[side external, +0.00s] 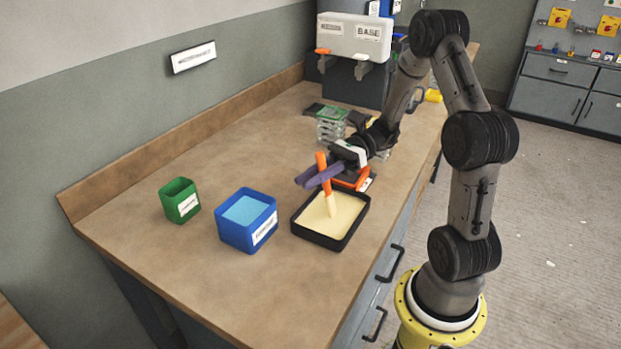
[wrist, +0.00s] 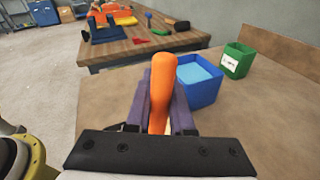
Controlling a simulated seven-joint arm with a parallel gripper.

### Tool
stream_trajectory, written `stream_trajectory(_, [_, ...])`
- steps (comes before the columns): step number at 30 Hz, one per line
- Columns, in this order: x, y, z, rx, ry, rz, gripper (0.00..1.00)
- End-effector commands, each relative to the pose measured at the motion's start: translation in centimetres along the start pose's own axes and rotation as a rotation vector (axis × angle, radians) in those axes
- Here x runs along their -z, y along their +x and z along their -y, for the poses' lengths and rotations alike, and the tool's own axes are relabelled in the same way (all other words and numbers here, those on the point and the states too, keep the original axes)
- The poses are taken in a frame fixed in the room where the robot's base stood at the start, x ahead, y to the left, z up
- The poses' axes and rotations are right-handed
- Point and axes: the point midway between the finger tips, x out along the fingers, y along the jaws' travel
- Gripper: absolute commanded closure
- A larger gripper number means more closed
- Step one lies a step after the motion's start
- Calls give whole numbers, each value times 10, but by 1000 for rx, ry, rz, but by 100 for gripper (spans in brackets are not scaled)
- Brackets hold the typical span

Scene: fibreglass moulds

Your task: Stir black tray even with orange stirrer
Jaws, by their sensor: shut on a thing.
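The black tray (side external: 345,235) lies on the bench near its right edge and holds a pale cream filling. The orange stirrer (side external: 322,163) stands slightly tilted over the tray, with its pale lower end in the filling. My gripper (side external: 320,177) has purple fingers and is shut on the stirrer's orange handle, above the tray. In the wrist view the orange stirrer (wrist: 160,85) rises between the fingers of my gripper (wrist: 160,105). The tray is mostly hidden there behind the gripper and the handle.
A blue container (side external: 238,236) with light blue contents stands left of the tray. A green container (side external: 180,207) is farther left. Clear stacked items (side external: 331,128) stand behind my gripper. A dispenser labelled BASE (side external: 355,38) is at the back. The front left of the bench is clear.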

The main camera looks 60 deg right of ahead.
Motion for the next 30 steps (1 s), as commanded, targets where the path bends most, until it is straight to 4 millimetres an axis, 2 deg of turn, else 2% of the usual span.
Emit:
stream_trajectory(19, [-41, 0, 0, 0, -2, 0, 100])
stream_trajectory(30, [-45, 0, 0, 0, 0, 0, 100])
